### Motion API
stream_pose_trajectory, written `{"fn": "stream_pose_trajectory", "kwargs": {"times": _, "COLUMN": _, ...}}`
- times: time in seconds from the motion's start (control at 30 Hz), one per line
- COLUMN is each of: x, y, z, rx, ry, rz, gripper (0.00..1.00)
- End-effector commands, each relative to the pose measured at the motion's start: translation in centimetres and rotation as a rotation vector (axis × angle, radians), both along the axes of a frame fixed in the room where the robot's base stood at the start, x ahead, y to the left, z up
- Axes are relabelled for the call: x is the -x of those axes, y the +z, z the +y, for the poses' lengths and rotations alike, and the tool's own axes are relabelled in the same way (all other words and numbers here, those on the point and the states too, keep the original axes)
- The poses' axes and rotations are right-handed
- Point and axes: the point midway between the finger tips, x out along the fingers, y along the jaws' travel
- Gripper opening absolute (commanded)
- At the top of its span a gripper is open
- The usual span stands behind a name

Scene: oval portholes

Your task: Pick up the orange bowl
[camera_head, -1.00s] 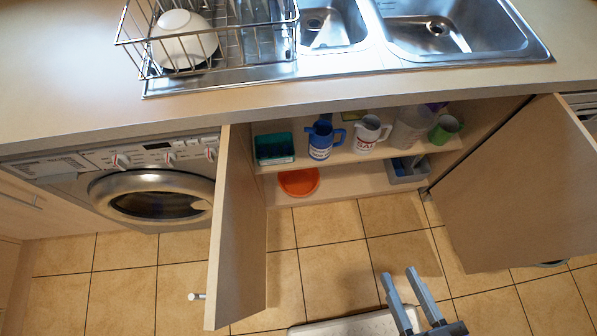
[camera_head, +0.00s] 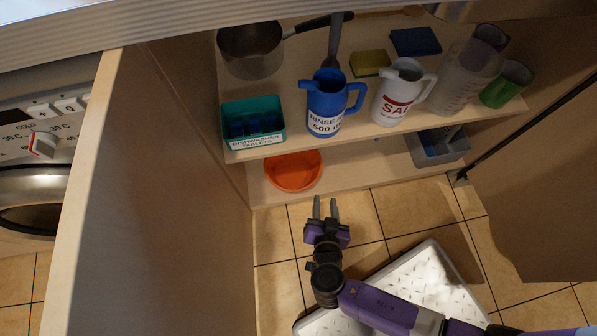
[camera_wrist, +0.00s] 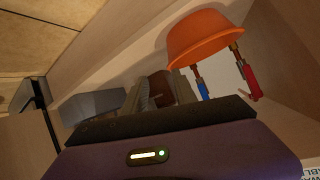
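The orange bowl (camera_head: 293,170) sits on the cabinet's lower shelf (camera_head: 350,165), toward its left side, below the teal box. In the wrist view the orange bowl (camera_wrist: 205,36) is at the upper right, beyond the fingers, and looks tilted by the camera's angle. My gripper (camera_head: 325,208) is in front of the lower shelf, a little right of the bowl and apart from it. Its two fingers are spread with nothing held; in the wrist view my gripper (camera_wrist: 160,92) also shows the fingers apart.
The left door (camera_head: 150,200) and right door (camera_head: 545,180) stand open. The upper shelf (camera_head: 290,95) holds a teal box (camera_head: 252,122), blue jug (camera_head: 330,100) and white jug (camera_head: 400,90). A grey caddy (camera_head: 438,147) stands lower right. Red-handled (camera_wrist: 250,80) and blue-handled (camera_wrist: 202,86) items show near the bowl.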

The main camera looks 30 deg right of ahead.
Motion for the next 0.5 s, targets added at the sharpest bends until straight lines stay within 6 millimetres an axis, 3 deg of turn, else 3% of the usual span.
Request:
{"fn": "stream_pose_trajectory", "kwargs": {"times": 0.03, "x": -1.1, "y": -1.3, "z": 0.5, "rx": 0.003, "ry": -0.019, "rz": -0.044, "gripper": 0.34}}
{"fn": "stream_pose_trajectory", "kwargs": {"times": 0.27, "x": -3.2, "y": -1.3, "z": 0.9, "rx": 0.002, "ry": -0.072, "rz": -0.161, "gripper": 0.34}}
{"fn": "stream_pose_trajectory", "kwargs": {"times": 0.5, "x": -6.0, "y": -2.5, "z": -0.9, "rx": 0.001, "ry": -0.076, "rz": -0.168, "gripper": 0.34}}
